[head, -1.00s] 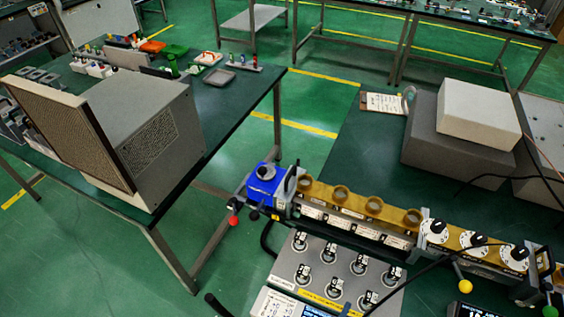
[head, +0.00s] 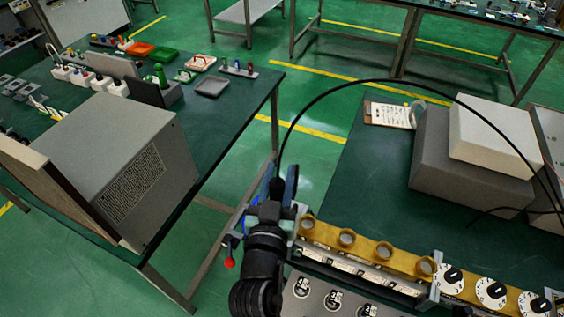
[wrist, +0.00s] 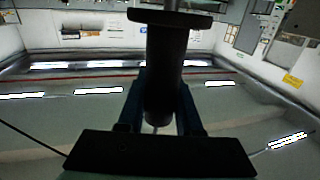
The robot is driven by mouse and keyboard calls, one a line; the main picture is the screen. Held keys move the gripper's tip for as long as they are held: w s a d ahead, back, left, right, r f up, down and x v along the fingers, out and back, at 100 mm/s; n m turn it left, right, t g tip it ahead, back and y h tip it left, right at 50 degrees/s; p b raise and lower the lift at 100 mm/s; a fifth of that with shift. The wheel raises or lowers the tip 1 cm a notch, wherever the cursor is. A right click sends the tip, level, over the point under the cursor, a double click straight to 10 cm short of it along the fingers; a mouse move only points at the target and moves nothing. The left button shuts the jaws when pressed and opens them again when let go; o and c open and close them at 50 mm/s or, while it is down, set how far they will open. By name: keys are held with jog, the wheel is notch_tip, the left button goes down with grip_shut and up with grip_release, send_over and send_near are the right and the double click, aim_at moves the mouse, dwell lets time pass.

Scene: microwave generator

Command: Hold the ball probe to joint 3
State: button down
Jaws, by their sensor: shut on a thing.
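My gripper (head: 278,190) is shut on the ball probe, a dark cylinder (wrist: 167,65) with a wide collar and a thin metal rod beyond it in the wrist view. A black cable arches from the gripper to the right in the head view. The probe's ball tip cannot be made out. The gripper is over the left end of the brass bar (head: 365,245), which has several round collars along its top. Joint 3 cannot be told by its label, as the lettering is too small. My arm hides most of the blue unit at the bar's left end.
A grey panel with knobs (head: 335,301) lies in front of the bar, and white dials (head: 491,292) stand to its right. Grey and white blocks (head: 470,165) and a clipboard (head: 390,114) are behind. A big grey box (head: 120,165) stands on the left bench.

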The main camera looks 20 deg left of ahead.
jog(key=shift+s+f+b, duration=0.2)
jog(key=shift+f+b, duration=0.45)
jog(key=shift+b, duration=0.05)
notch_tip(320, 180, down, 8)
jog(key=b, duration=0.6)
jog(key=shift+r+b, duration=0.25)
jog(key=shift+b, duration=0.05)
notch_tip(320, 180, up, 9)
jog(key=p, duration=0.8)
dwell(1.3)
